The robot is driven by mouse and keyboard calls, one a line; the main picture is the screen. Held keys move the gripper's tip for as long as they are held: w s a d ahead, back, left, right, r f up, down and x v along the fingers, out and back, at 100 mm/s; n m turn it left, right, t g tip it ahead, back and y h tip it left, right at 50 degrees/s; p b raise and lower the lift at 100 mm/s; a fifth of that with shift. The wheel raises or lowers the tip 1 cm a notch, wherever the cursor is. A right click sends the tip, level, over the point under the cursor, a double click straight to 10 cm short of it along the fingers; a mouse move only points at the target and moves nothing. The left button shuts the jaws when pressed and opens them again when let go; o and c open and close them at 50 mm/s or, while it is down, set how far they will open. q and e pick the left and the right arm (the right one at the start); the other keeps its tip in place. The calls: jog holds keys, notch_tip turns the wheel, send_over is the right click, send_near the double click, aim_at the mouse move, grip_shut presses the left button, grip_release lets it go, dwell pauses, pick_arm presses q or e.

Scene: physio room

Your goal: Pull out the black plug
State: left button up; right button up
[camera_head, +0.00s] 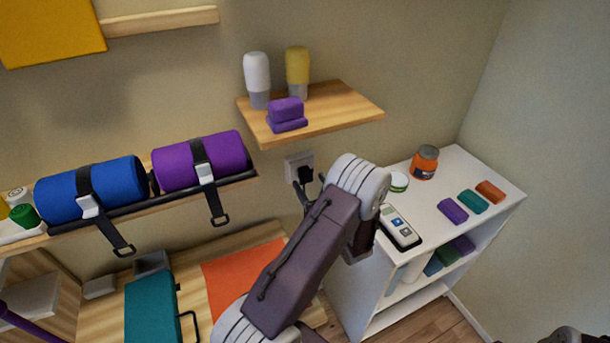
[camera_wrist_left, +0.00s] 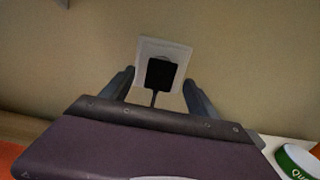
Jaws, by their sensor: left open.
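The black plug (camera_head: 306,174) sits in a white wall socket (camera_head: 291,166) below the wooden shelf. In the left wrist view the plug (camera_wrist_left: 160,73) is in the middle of the socket plate (camera_wrist_left: 177,51), with a dark cord hanging down from it. My left gripper (camera_head: 309,190) is just in front of the socket, partly hidden by its own wrist. In the left wrist view its two fingers (camera_wrist_left: 158,88) stand apart on either side of the plug, with visible gaps. Whether the fingertips reach the plug's depth is hard to tell. My right gripper cannot be made out.
A wooden shelf (camera_head: 345,99) with two bottles and a purple block is above the socket. Rolled mats, blue (camera_head: 110,187) and purple (camera_head: 225,158), hang at the left. A white cabinet (camera_head: 462,165) with a device (camera_head: 399,228) and an orange jar (camera_head: 425,163) stands at the right.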

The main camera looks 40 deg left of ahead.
aim_at(307, 178)
pick_arm(q)
jog(key=shift+x, duration=1.7)
jog(key=shift+b, duration=0.3)
grip_shut()
jog(key=shift+v, duration=3.05)
